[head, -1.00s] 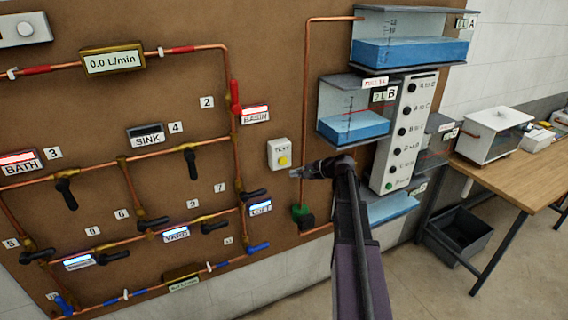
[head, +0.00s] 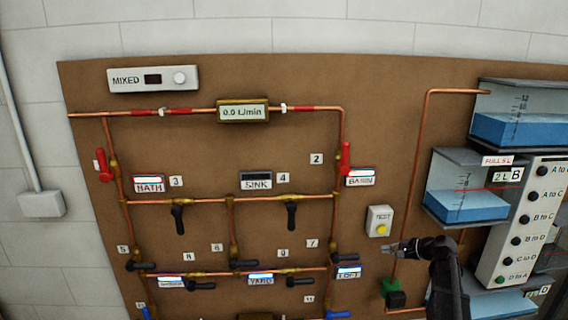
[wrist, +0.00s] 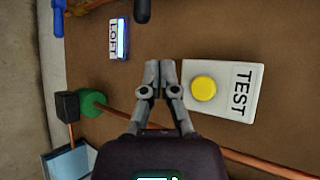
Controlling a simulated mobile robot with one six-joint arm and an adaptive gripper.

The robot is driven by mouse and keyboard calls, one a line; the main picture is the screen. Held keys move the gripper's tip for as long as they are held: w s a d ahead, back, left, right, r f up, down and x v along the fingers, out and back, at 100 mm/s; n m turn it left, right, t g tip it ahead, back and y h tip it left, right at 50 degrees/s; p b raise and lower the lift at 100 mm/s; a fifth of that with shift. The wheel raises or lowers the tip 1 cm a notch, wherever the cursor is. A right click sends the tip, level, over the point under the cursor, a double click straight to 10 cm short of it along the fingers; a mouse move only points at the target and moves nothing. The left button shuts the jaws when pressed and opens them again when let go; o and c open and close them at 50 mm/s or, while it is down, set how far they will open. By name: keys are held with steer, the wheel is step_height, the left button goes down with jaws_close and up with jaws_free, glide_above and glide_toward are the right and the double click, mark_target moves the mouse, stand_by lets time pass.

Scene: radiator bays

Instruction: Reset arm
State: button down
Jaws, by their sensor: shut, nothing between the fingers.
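My gripper (head: 393,247) is at the right in the head view, just below the white TEST box (head: 379,221) with its yellow button. In the wrist view my gripper (wrist: 159,70) has its fingers together with nothing between them. There the TEST box (wrist: 240,90) and its yellow button (wrist: 203,88) lie just right of the fingertips. I cannot tell whether the fingers touch the board or the box; no contact shows.
A brown board (head: 220,150) carries copper pipes, black-handled valves, red levers (head: 345,158) and lit labels such as LOFT (head: 348,271). Blue-filled tanks (head: 465,207) and a button panel (head: 517,225) stand at the right. A green fitting (head: 390,287) sits below my gripper.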

steer(key=s+a+f+n+g+h, duration=0.1)
steer(key=s+a+f+n+g, duration=0.2)
steer(key=s+a, duration=0.3)
steer(key=s+a+f+n+g+h, duration=0.2)
steer(key=s+a+f+n+g, duration=0.15)
steer(key=a, duration=0.55)
steer(key=s+a+f+n+g+h, duration=0.1)
steer(key=s+a+n+h, duration=0.1)
steer(key=s, duration=0.4)
steer(key=s+a+f+n+g+h, duration=0.1)
steer(key=s+a+f+n+h, duration=0.1)
steer(key=s, duration=0.5)
steer(key=shift+s+a+f+n+h, duration=0.15)
steer(key=shift+s+a+n+h, duration=0.15)
steer(key=shift+a+n+h, duration=0.6)
steer(key=shift+a+g, duration=0.15)
steer(key=shift+g, duration=0.1)
stand_by(0.8)
